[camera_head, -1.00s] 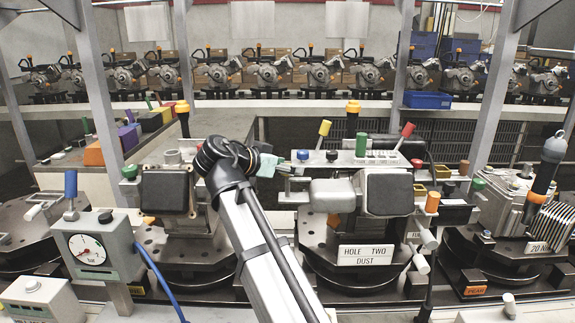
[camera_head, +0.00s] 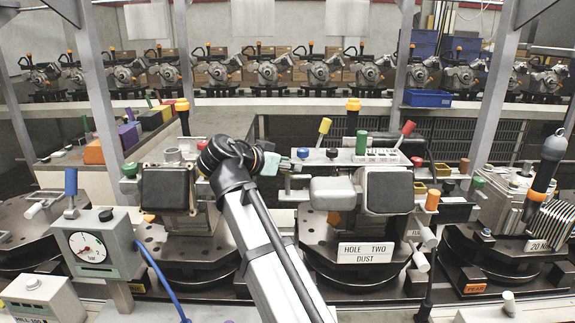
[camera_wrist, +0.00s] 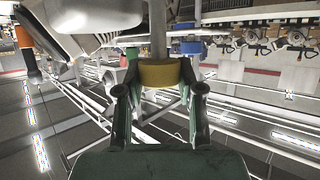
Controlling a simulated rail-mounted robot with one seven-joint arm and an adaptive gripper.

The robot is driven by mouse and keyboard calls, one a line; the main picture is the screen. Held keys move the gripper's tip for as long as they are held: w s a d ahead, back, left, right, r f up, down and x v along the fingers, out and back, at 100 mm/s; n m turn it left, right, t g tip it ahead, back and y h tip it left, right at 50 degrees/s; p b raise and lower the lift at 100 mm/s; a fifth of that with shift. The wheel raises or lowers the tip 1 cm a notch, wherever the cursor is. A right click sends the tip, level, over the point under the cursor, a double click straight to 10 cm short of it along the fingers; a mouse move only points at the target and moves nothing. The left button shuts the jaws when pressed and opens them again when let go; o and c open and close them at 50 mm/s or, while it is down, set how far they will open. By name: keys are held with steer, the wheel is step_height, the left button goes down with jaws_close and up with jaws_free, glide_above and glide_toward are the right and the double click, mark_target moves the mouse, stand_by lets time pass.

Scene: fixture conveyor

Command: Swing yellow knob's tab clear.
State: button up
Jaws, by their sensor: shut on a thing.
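In the wrist view, a yellow knob (camera_wrist: 158,72) sits on a grey stem between my two fingertips. My gripper (camera_wrist: 159,88) is shut on its sides. The held knob cannot be picked out clearly there. A yellow-topped lever (camera_head: 324,126) leans above the fixture; I cannot tell if it is the same knob. The tab under the knob is not clearly visible.
A grey rounded block (camera_head: 333,190) lies just below. A gauge box (camera_head: 88,247) stands at the left.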

steer(key=n+t+y, duration=0.1)
steer(key=n+y, duration=0.1)
steer(key=n+t+y, duration=0.1)
steer(key=n+y, duration=0.1)
steer(key=y, duration=0.1)
steer(key=shift+s+d+n+t, duration=0.15)
steer(key=shift+n+t, duration=0.15)
steer(key=shift+n, duration=0.1)
steer(key=n+y+p, duration=0.2)
steer(key=n+y, duration=0.1)
steer(key=y, duration=0.1)
steer(key=shift+r+t+p, duration=0.15)
steer(key=shift+t+p, duration=0.15)
steer(key=shift+p, duration=0.05)
steer(key=n+y+p, duration=0.1)
steer(key=n+y, duration=0.3)
steer(key=n+g+y, duration=0.1)
steer(key=y, duration=0.1)
steer(key=n+g+y+b, duration=0.1)
steer(key=n, duration=0.1)
steer(key=shift+w+f+y, duration=0.25)
steer(key=shift+w+y, duration=0.05)
steer(key=shift+s+n+g+y+b, duration=0.1)
steer(key=shift+n+g+y+b, duration=0.7)
steer(key=shift+n+g+y, duration=0.3)
steer(key=shift+r+n, duration=0.1)
steer(key=shift+n, duration=0.2)
steer(key=o, duration=1.2)
steer(key=shift+c, duration=0.2)
